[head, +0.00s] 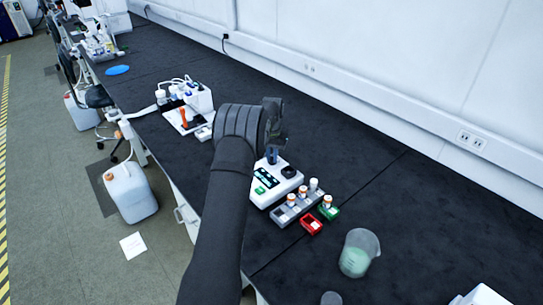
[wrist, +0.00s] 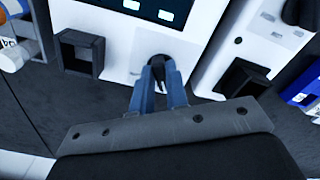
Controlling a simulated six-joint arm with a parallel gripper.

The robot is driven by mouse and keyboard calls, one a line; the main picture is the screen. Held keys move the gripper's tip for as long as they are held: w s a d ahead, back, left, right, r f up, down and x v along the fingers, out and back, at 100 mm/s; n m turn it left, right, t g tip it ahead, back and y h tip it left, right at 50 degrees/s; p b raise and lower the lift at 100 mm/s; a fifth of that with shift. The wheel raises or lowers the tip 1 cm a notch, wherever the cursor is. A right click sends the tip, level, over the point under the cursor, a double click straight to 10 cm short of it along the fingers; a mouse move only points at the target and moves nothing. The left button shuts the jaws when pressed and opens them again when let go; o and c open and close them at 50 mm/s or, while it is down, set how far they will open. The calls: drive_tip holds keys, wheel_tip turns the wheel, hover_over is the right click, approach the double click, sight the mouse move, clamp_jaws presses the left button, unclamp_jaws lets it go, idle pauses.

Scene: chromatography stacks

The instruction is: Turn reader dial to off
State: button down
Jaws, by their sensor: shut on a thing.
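In the head view the white reader (head: 264,191) lies on the black bench, with a dark lit display and a black round part (head: 289,172) on its top. My gripper (head: 271,156) points down at the reader's far edge. In the wrist view my gripper's blue fingers (wrist: 164,88) are shut on a black dial (wrist: 159,62) on a white panel (wrist: 125,50). Only the dial's far part shows between and beyond the fingertips. The dial's pointer and markings cannot be made out.
A grey rack (head: 291,211) with several orange-and-white vials stands right of the reader. Red (head: 311,223) and green (head: 329,212) trays sit beside it. A beaker (head: 357,255) with green liquid is nearer. A white instrument (head: 200,98) stands left. The bench at right is mostly clear.

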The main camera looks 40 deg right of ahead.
drive_tip(key=shift+n, duration=1.7)
drive_tip(key=shift+d+r, duration=0.1)
drive_tip(key=c, duration=1.4)
unclamp_jaws()
drive_tip(key=shift+s, duration=0.1)
drive_tip(key=shift+c, duration=0.2)
wheel_tip(320, 180, up, 17)
drive_tip(key=shift+r, duration=0.15)
wheel_tip(320, 180, down, 18)
drive_tip(key=shift+r, duration=0.2)
